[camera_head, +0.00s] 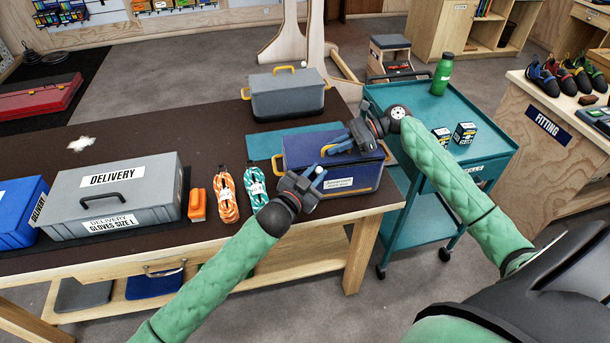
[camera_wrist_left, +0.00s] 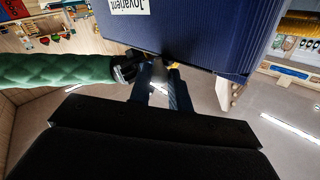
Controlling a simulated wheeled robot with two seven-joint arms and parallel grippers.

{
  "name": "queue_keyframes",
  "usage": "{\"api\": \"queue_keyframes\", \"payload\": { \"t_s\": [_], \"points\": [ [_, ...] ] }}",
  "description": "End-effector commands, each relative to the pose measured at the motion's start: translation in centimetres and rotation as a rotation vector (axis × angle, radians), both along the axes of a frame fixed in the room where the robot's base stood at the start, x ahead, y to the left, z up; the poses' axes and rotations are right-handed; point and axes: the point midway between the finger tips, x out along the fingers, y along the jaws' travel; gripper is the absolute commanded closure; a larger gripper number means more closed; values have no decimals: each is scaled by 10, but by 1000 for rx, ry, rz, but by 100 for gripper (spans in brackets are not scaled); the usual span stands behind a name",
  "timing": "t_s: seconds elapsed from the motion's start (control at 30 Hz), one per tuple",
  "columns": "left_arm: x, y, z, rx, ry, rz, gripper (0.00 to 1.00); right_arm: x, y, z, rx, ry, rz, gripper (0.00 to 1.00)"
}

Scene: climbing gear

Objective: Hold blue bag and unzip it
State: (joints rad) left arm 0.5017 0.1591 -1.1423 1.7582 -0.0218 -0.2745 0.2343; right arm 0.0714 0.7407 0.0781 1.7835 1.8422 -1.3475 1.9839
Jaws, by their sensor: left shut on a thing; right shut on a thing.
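The blue bag (camera_head: 352,185) stands upright on the table's right end, with a white label on its front and yellow handles at its ends. My left gripper (camera_head: 317,171) is shut at the bag's front left, but what lies between its fingers is hard to make out. The zip cannot be made out.
A grey bag (camera_head: 288,98) stands behind the blue one. Orange rope (camera_head: 226,197) and teal rope (camera_head: 256,188) lie to the left, near a grey delivery case (camera_head: 150,195). A teal cart (camera_head: 400,95) stands close on the right, with a green bottle (camera_head: 442,75).

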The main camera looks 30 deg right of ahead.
Motion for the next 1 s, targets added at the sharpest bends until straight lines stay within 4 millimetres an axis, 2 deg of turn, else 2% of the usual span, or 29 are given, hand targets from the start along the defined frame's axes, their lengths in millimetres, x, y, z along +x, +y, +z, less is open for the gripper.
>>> {"api": "queue_keyframes", "payload": {
  "t_s": [0.13,0.33,0.5,0.77,0.8,0.9,1.0],
  "points": [
    [-9,-29,0,-1,3,-1,100,0,0,0,0,0,1,100],
    [-17,-55,0,-1,3,-1,100,0,1,0,0,0,1,100],
    [-19,-63,0,0,2,-1,100,0,1,0,0,0,1,100],
    [-20,-63,0,1,1,-1,100,0,1,0,1,0,1,100],
    [-20,-63,0,0,2,-1,77,0,1,0,1,0,1,100],
    [-19,-63,0,1,1,-1,58,0,1,0,0,0,1,100],
    [-19,-63,0,1,1,-1,58,0,1,0,0,0,1,100]
  ]
}}
